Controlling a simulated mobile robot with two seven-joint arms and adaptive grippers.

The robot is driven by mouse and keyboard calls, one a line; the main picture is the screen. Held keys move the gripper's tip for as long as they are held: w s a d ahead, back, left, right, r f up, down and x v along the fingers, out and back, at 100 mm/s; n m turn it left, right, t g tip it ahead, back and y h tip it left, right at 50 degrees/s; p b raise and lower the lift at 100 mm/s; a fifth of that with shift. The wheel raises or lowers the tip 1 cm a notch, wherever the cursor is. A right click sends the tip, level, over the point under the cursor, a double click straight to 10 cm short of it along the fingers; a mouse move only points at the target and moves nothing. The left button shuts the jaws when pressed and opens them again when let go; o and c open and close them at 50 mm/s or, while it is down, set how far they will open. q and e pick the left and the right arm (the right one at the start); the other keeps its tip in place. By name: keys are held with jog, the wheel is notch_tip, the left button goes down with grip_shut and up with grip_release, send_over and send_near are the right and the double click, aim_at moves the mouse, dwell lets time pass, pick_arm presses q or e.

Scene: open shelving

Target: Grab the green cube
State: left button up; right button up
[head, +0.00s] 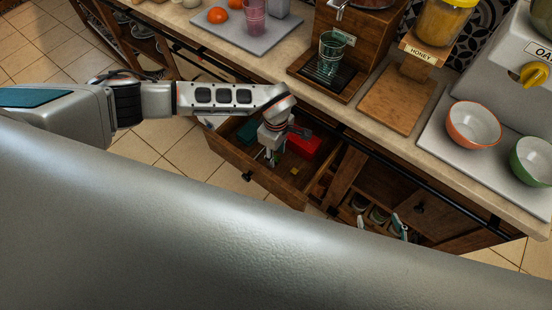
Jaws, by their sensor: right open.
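My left gripper (270,158) points down into an open wooden drawer (228,150) under the counter. A small green patch shows at its fingertips. I cannot tell whether this is the green cube or part of the gripper, nor whether the fingers are open or shut. A dark teal-green block or box (247,131) lies in the drawer, left of the gripper. A red box (304,144) lies to its right, partly behind the gripper. My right gripper (398,227) shows only its fingertips, open, at the lower right by the cabinet; the rest is hidden behind my body.
The drawer walls surround the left gripper, and the counter edge (330,120) runs behind it. A glass (331,54), an orange bowl (473,124) and a green bowl (532,160) stand on the counter. Lower right, open shelves (350,212) hold small jars. Tiled floor (165,140) is clear at left.

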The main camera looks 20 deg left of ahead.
pick_arm(q)
jog(key=shift+f, duration=0.95)
jog(key=c, duration=0.8)
